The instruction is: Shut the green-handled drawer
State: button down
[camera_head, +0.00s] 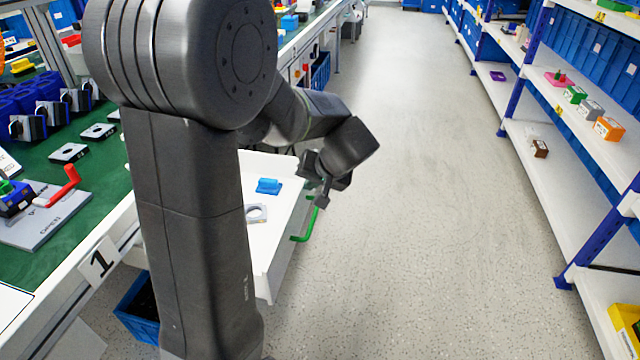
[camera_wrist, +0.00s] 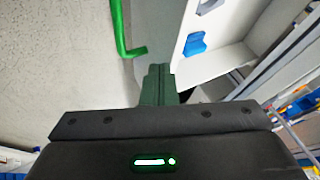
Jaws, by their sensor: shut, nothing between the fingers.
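The white drawer (camera_head: 277,264) stands pulled out from under the workbench, and its inside shows. Its green handle (camera_head: 305,224) is on the front face; in the wrist view the handle (camera_wrist: 122,34) is at the upper left. A blue part (camera_head: 268,186) and a grey part with a round hole (camera_head: 256,213) lie in the drawer. The blue part also shows in the wrist view (camera_wrist: 194,44). My gripper (camera_head: 322,198) is shut and empty. It appears close to the drawer front, near the handle's far end; whether it touches cannot be told. My arm hides part of the drawer.
The green-topped workbench (camera_head: 105,190) stands at the left, with a blue bin (camera_head: 138,308) below it. Shelving (camera_head: 560,170) runs along the right. The grey floor (camera_head: 420,200) between them is clear.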

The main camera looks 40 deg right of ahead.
jog(key=w+a+p, duration=0.3)
jog(key=w+a, duration=1.2)
jog(key=w, duration=0.3)
jog(key=shift+w+a, duration=0.15)
jog(key=shift+a, duration=0.2)
